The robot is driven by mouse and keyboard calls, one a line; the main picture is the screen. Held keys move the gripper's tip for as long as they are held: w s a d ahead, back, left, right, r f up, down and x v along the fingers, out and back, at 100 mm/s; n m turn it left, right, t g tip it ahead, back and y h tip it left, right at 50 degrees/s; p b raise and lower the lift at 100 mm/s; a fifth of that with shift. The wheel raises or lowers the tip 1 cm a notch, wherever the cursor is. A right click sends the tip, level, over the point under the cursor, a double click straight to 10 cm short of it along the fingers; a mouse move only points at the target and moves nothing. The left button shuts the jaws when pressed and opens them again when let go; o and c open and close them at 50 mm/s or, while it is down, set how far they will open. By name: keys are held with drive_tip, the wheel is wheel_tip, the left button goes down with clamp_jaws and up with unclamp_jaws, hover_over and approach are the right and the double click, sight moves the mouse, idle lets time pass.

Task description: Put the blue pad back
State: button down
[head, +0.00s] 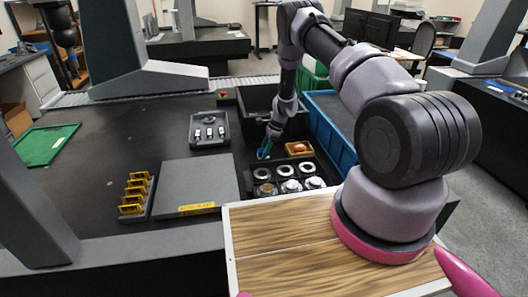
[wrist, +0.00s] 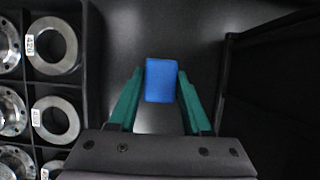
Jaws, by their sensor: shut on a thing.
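My gripper (wrist: 160,100) has green fingers, shut on the blue pad (wrist: 161,80), a small block held between the fingertips. A plain dark surface shows beyond and below the pad; I cannot tell how far above it the pad is. In the head view my gripper (head: 265,151) is at the back left corner of the black compartment tray (head: 250,189), in front of the black bin (head: 246,101). The pad is mostly hidden there behind the fingers.
The compartment tray holds several metal rings and flanges. A small orange-brown tray (head: 288,150) with a red thing stands to the right of my gripper. A blue bin (head: 335,125) is farther right. A grey plate (head: 195,185), a yellow-part rack (head: 137,195) and a black tray (head: 208,130) stand left.

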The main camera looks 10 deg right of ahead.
drive_tip(key=shift+c, duration=1.7)
unclamp_jaws()
drive_tip(key=shift+f, duration=0.15)
drive_tip(key=s+d+r+n+t, duration=0.1)
drive_tip(key=d+r+n, duration=0.1)
drive_tip(key=r, duration=1.3)
drive_tip(key=s+d+r+n, duration=0.1)
drive_tip(key=d+r, duration=0.1)
drive_tip(key=r, duration=1.4)
drive_tip(key=s+r+n+t, duration=0.1)
drive_tip(key=s+r+n, duration=0.1)
drive_tip(key=s+r, duration=0.45)
drive_tip(key=s+r+n+t, duration=0.1)
drive_tip(key=s+r+n, duration=0.15)
drive_tip(key=r, duration=0.75)
drive_tip(key=s+r+n+t+h, duration=0.1)
drive_tip(key=s+r, duration=0.4)
drive_tip(key=s, duration=0.8)
drive_tip(key=s+d+r+n+t+h, duration=0.1)
drive_tip(key=s+r+n+t, duration=0.2)
drive_tip(key=s, duration=1)
wheel_tip(320, 180, up, 3)
drive_tip(key=shift+s+d+f+n+h, duration=0.1)
drive_tip(key=shift+s+d+n+h, duration=0.15)
drive_tip(key=shift+n, duration=0.9)
